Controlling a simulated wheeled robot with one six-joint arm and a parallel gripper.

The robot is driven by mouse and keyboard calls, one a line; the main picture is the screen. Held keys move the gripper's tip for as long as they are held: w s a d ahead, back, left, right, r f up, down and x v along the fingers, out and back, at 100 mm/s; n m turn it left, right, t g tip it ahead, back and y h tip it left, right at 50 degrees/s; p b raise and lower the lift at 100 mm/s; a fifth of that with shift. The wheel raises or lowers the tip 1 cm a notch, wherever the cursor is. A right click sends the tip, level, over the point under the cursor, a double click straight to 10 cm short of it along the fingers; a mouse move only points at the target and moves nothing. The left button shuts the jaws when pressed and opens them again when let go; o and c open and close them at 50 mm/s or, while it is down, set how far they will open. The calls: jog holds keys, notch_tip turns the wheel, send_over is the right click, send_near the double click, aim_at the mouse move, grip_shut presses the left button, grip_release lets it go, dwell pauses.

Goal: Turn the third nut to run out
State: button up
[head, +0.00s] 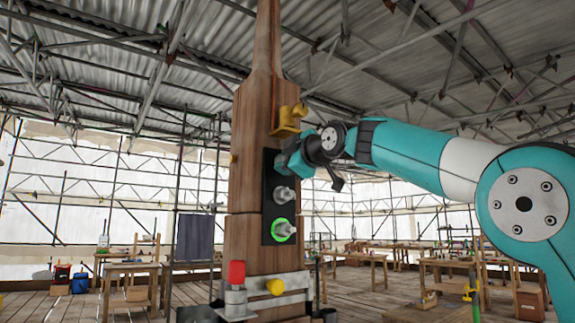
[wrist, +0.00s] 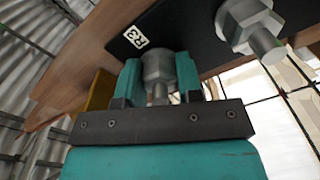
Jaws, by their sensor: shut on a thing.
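A black plate (head: 268,200) is fixed upright on the wooden spire (head: 243,190). In the wrist view, my gripper (wrist: 160,82) is shut on a grey nut (wrist: 158,62) on a stud. A white "R3" label (wrist: 135,37) is on the plate beside this nut. My gripper hides that nut in the head view, at the plate's upper end (head: 288,163). A second nut (head: 286,193) sits below it and also shows at the upper right of the wrist view (wrist: 248,22). The lowest nut (head: 283,230) has a bright green ring around it.
A yellow bracket (head: 287,120) sticks out just above my gripper. Lower on the spire are a red block (head: 235,272), a yellow knob (head: 275,287) and a metal band. Workbenches (head: 131,283) stand well back on the plank floor.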

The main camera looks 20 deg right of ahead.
jog(key=n, duration=0.4)
jog(key=shift+n+b, duration=0.3)
jog(key=shift+b, duration=0.1)
jog(key=n, duration=0.3)
jog(key=shift+n+b, duration=0.3)
jog(key=n, duration=0.4)
jog(key=shift+b, duration=0.35)
jog(key=shift+n, duration=1.7)
jog(key=o, duration=0.9)
jog(key=shift+r, duration=0.1)
